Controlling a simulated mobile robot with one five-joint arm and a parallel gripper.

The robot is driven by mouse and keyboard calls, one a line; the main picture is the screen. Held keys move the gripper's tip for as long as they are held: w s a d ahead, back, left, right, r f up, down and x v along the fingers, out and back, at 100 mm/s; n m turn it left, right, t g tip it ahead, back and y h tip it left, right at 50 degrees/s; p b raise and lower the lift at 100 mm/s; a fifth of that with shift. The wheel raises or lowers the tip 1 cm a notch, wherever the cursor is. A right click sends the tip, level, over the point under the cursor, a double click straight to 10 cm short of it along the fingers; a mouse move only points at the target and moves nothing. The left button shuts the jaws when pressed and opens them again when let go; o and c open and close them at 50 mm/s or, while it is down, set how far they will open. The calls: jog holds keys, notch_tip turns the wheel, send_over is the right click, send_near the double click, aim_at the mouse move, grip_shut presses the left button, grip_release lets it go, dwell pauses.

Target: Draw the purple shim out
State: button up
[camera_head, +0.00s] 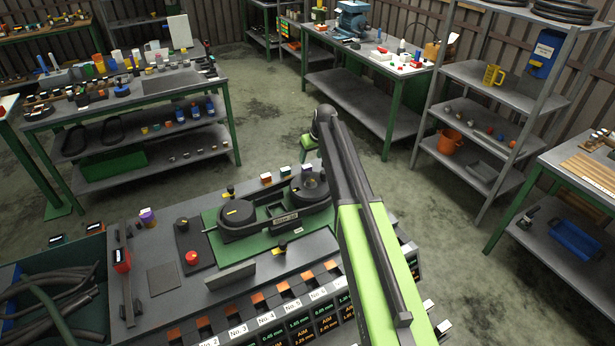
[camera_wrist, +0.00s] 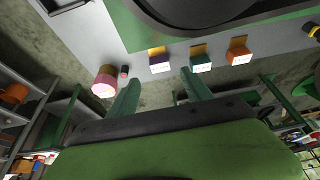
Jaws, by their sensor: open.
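The purple shim (camera_wrist: 159,63) sits with its small block at the bench edge in the wrist view, purple with an orange top and a white label. It also shows at the back edge of the bench in the head view (camera_head: 306,171). My gripper (camera_wrist: 161,78) is open, its two green fingers pointing toward the purple shim. The shim appears between the fingertips in the picture, just beyond them; I cannot tell the gap. The fingers look empty. In the head view my arm hides part of the bench's right side.
A green shim (camera_wrist: 200,58) and an orange shim (camera_wrist: 238,51) stand in the same row, close to the right finger. A pink cylinder (camera_wrist: 104,82) and a small dark peg (camera_wrist: 124,71) stand beside the left finger. The green fixture (camera_head: 278,231) covers the bench middle.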

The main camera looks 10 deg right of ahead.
aim_at(307, 166)
jog(key=b+x, duration=0.6)
jog(key=x, duration=0.2)
jog(key=shift+f, duration=0.15)
grip_shut()
jog(key=shift+w, duration=0.1)
dwell(0.9)
